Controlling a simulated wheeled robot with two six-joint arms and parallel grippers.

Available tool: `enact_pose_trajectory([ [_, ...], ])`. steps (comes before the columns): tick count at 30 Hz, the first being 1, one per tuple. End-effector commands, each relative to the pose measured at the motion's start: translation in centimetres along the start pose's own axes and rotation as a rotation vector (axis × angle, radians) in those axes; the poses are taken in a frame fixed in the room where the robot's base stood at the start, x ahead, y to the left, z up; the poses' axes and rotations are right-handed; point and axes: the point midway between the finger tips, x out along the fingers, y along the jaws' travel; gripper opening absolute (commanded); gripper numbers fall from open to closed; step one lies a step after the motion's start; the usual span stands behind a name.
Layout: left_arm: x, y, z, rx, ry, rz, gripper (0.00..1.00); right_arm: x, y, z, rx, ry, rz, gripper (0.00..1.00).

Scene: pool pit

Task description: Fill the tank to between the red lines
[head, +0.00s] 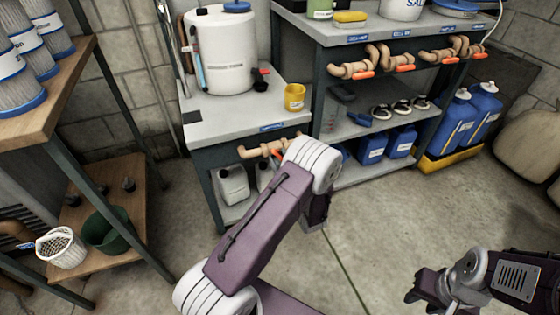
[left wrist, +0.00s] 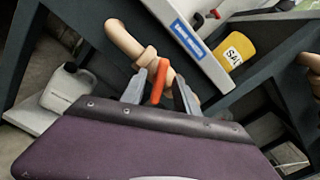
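The white tank (head: 222,50) with a blue lid stands on a bench at the back left. A narrow sight tube (head: 197,62) runs up its left side; its level and red lines are too small to read. A tan pipe valve (head: 252,151) sits under the bench's front edge. In the left wrist view, its orange handle (left wrist: 158,80) lies between the two fingers of my left gripper (left wrist: 160,88), with gaps visible beside it. In the head view my own arm hides that gripper. My right gripper (head: 432,290) is low at the right, away from everything.
A yellow cup (head: 294,97) stands on the bench, right of the tank. Several similar valves (head: 398,60) line the shelf unit at right. Jugs (head: 232,184) stand below the bench. A wooden rack (head: 60,100) is at left. The middle floor is clear.

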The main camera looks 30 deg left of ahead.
Motion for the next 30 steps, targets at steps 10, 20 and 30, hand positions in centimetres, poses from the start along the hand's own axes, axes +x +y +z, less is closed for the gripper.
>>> enact_pose_trajectory([
  [10,-0.1,0.0,0.0,0.001,0.001,0.000,0.00,0.0,0.0,0.0,0.000,0.000,0.000,0.36],
  [20,-0.1,-0.2,0.2,0.101,0.002,0.001,0.00,-1.3,0.0,-0.1,0.000,0.000,0.000,0.36],
  [30,-0.1,-0.3,0.1,0.344,0.004,0.001,0.00,-3.6,-0.1,-0.4,0.000,0.000,0.000,0.36],
])
